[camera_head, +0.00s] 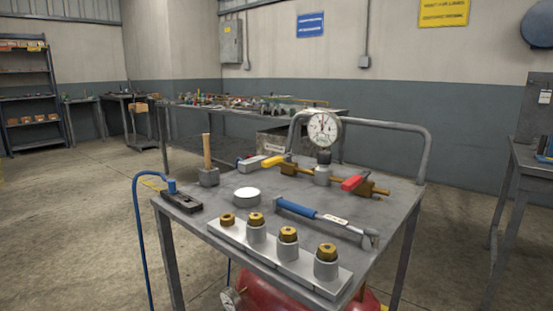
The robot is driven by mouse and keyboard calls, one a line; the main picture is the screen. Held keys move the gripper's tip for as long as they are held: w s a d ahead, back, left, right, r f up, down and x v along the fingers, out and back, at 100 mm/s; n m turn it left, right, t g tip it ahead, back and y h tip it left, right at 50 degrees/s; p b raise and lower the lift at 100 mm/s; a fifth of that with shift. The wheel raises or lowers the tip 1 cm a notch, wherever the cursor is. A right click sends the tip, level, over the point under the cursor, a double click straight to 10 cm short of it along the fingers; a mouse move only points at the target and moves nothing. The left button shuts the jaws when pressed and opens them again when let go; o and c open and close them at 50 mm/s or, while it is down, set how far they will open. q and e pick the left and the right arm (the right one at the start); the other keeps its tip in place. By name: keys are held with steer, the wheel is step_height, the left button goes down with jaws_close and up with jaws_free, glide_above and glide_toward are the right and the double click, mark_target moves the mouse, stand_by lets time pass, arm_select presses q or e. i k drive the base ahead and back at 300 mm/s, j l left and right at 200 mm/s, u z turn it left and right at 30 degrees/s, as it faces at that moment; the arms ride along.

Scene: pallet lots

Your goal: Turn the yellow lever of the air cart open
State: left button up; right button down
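The air cart (225,206) stands in front of me, with a grey flat top and a tubular rail at its back. The yellow lever (272,161) sits on a brass valve (289,169) at the back left of the cart top. It slants down to the left in the picture and appears to lie across the brass pipe (308,174). A red lever (354,183) sits on a second brass valve (374,189) at the pipe's right end. A round pressure gauge (324,128) stands on the pipe between them. Neither of my grippers is in view.
A blue hose (138,235) hangs at left. A workbench (190,118) stands behind.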

mark_target(267, 164)
steer(key=i+j, duration=0.2)
steer(key=j, duration=0.2)
steer(key=i+j, duration=0.2)
steer(key=j, duration=0.2)
steer(key=i+j, duration=0.2)
steer(key=j, duration=0.2)
